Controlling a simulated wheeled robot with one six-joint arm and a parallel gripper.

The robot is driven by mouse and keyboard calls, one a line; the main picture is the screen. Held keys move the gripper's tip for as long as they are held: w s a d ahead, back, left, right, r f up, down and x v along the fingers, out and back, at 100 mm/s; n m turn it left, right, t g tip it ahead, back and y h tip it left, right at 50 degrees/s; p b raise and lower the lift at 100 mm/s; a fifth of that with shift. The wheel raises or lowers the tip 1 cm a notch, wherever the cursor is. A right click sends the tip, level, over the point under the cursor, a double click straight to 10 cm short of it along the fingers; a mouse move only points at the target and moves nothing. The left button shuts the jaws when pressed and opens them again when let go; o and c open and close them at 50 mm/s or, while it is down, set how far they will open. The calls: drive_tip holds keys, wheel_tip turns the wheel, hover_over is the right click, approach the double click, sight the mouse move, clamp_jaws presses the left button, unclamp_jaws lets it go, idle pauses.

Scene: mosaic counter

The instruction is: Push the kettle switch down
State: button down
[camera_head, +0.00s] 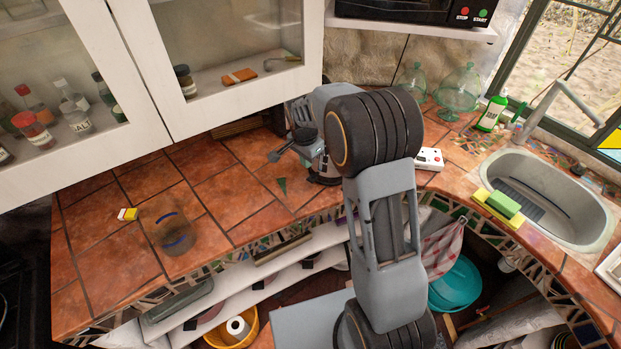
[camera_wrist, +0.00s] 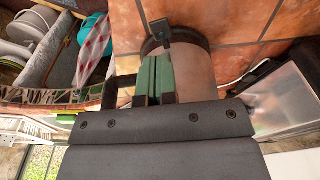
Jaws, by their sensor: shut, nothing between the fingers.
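The kettle (camera_wrist: 192,72) has a shiny body that mirrors the tiles and a dark ring. In the wrist view it fills the upper middle, partly behind my gripper. A dark lever (camera_wrist: 160,30), which looks like its switch, sticks out past the ring at the top. My gripper (camera_wrist: 157,62) has green fingers, shut together and empty. Their tips show just short of the lever in the picture; I cannot tell whether they touch it. In the head view the kettle (camera_head: 325,172) stands on the counter beside my arm, largely hidden, and the switch is not clear there.
The tiled counter (camera_head: 220,190) is mostly clear to the left, with a glass jar (camera_head: 172,235) and a small yellow-and-white item (camera_head: 128,214). A white box (camera_head: 429,158) sits right of my arm, before the sink (camera_head: 545,190). White cabinets (camera_head: 230,100) hang above.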

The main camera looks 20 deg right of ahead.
sight(310, 180)
drive_tip(key=shift+f, duration=0.15)
drive_tip(key=shift+w+d+f+b, duration=0.15)
drive_tip(key=shift+f+b, duration=0.9)
drive_tip(key=shift+f, duration=0.65)
drive_tip(key=shift+d+f+b, duration=0.15)
drive_tip(key=shift+f+b, duration=0.85)
drive_tip(key=shift+f, duration=0.65)
drive_tip(key=shift+f, duration=0.1)
drive_tip(key=shift+f+b, duration=0.7)
drive_tip(key=shift+f, duration=0.05)
drive_tip(key=shift+r, duration=0.1)
drive_tip(key=shift+s+a+r, duration=0.3)
drive_tip(key=shift+s+a, duration=0.1)
drive_tip(key=shift+a, duration=0.3)
drive_tip(key=shift+s+a+r, duration=0.25)
drive_tip(key=shift+s+a, duration=0.15)
drive_tip(key=shift+a, duration=0.25)
